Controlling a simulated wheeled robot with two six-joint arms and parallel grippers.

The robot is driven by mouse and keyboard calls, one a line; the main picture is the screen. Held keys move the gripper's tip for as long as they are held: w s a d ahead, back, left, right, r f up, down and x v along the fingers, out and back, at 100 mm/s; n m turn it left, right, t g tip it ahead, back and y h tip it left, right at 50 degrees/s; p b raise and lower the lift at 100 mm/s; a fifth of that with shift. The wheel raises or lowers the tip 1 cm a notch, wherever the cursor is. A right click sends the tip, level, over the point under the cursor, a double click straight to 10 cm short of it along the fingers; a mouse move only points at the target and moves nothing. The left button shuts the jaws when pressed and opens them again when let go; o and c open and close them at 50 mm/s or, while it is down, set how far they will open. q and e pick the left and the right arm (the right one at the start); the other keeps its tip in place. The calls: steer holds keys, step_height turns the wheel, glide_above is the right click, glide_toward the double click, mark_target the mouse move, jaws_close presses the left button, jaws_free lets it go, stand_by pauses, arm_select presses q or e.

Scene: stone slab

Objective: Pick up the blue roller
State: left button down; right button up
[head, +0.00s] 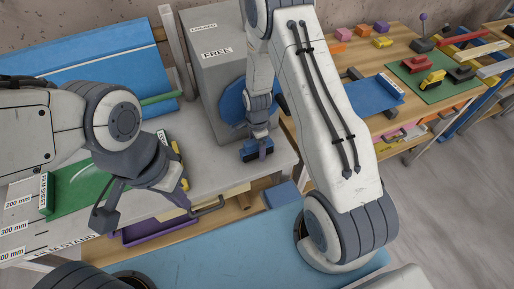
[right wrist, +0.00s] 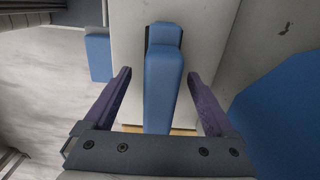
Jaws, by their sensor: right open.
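The blue roller (right wrist: 163,85) looks like a long blue block with a dark part at its far end. In the right wrist view it lies between the two fingers of my right gripper (right wrist: 160,100), with a gap on each side. In the head view the right gripper (head: 257,142) points down at the roller (head: 258,152) near the front edge of the grey slab, hiding part of it. My left gripper (head: 145,200) hangs over the slab's front left, beside a yellow object (head: 179,166); its jaw opening is unclear.
A grey box marked FREE (head: 217,75) and a round blue disc (head: 233,102) stand behind the right gripper. A green sheet (head: 78,190) lies at left. A wooden bench (head: 365,72) with coloured blocks is at right. A purple tray (head: 160,229) sits below the slab.

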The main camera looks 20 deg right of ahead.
jaws_close()
steer(key=shift+r, duration=0.15)
steer(key=shift+r+b, duration=0.35)
steer(key=shift+r, duration=0.3)
step_height(320, 180, up, 3)
steer(key=shift+s+f+b, duration=0.1)
steer(key=shift+b, duration=0.5)
steer(key=s+d+r+b, duration=0.2)
steer(key=s+r, duration=0.4)
steer(key=s, duration=0.5)
steer(key=shift+s+d+r, duration=0.15)
steer(key=shift+r, duration=0.2)
